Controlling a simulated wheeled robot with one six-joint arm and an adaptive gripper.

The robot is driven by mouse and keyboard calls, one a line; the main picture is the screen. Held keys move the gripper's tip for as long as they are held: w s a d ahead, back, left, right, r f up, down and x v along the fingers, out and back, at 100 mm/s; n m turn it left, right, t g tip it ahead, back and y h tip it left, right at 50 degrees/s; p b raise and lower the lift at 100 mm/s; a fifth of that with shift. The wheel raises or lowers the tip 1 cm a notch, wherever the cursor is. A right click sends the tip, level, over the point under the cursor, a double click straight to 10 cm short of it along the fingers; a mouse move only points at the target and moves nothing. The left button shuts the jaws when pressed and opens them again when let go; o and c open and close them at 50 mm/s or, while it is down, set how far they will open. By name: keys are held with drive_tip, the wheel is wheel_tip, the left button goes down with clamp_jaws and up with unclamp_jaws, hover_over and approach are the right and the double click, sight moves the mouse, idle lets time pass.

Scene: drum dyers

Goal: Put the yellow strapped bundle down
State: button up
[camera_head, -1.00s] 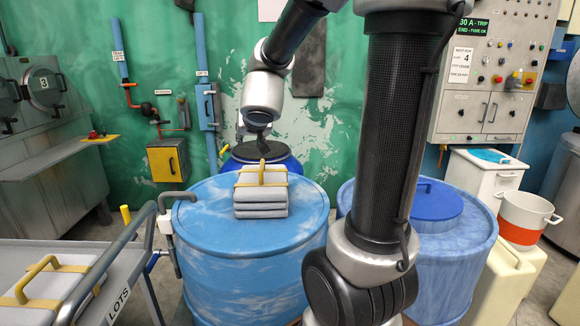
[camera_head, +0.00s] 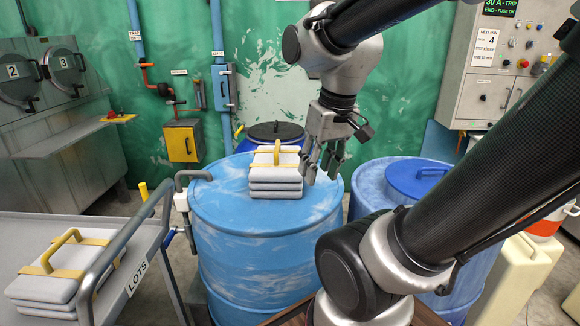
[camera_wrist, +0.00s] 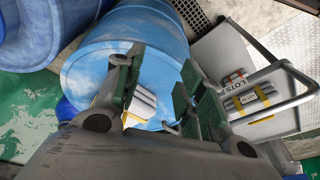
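A grey folded bundle with a yellow strap and raised yellow handle (camera_head: 275,184) rests flat on the lid of the blue drum (camera_head: 240,222). It also shows in the wrist view (camera_wrist: 143,101), partly hidden behind a finger. A second grey bundle with a yellow strap and handle (camera_head: 62,272) lies on the cart at the left; the wrist view shows it at the right (camera_wrist: 254,99). My gripper (camera_head: 322,174) is over the drum's right part, to the right of the first bundle and apart from its handle. Its fingers are spread and empty.
The grey cart (camera_head: 150,240) with a LOTS label and tube rail stands left of the drum. A second blue drum (camera_head: 372,188) with a darker lid stands at the right. A dark-lidded drum (camera_head: 275,131) is behind. The lid is bare in front of the bundle.

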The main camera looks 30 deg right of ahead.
sight(277, 145)
drive_tip(key=w+a+f+m+t+y, duration=0.2)
drive_tip(key=w+a, duration=0.1)
drive_tip(key=w, duration=0.7)
drive_tip(key=w+a+f+m+t+y, duration=0.1)
drive_tip(key=w+a+m+t, duration=0.15)
drive_tip(key=w, duration=0.65)
drive_tip(key=w+d+t+h, duration=0.1)
drive_tip(key=w, duration=0.2)
drive_tip(key=w+d+m, duration=0.1)
drive_tip(key=w, duration=0.2)
drive_tip(key=w+d+f+m+t+h, duration=0.1)
drive_tip(key=w+d, duration=0.1)
drive_tip(key=w, duration=0.1)
drive_tip(key=shift+t+h, duration=0.3)
drive_tip(key=shift+t, duration=0.05)
drive_tip(key=w+d+h, duration=0.1)
drive_tip(key=w+d+m+h, duration=0.1)
drive_tip(key=d, duration=0.1)
drive_tip(key=d+h, duration=0.1)
drive_tip(key=shift+w+d+h, duration=0.4)
drive_tip(key=shift+s+d+n+g+h, duration=0.35)
drive_tip(key=shift+s+d+g+h, duration=0.7)
drive_tip(key=shift+d, duration=0.2)
drive_tip(key=shift+s+d+f+n, duration=0.1)
drive_tip(key=shift+d+f+n, duration=0.1)
drive_tip(key=shift+n, duration=0.2)
drive_tip(key=x, duration=0.7)
drive_tip(key=shift+f, duration=0.25)
clamp_jaws()
drive_tip(key=shift+r, duration=0.1)
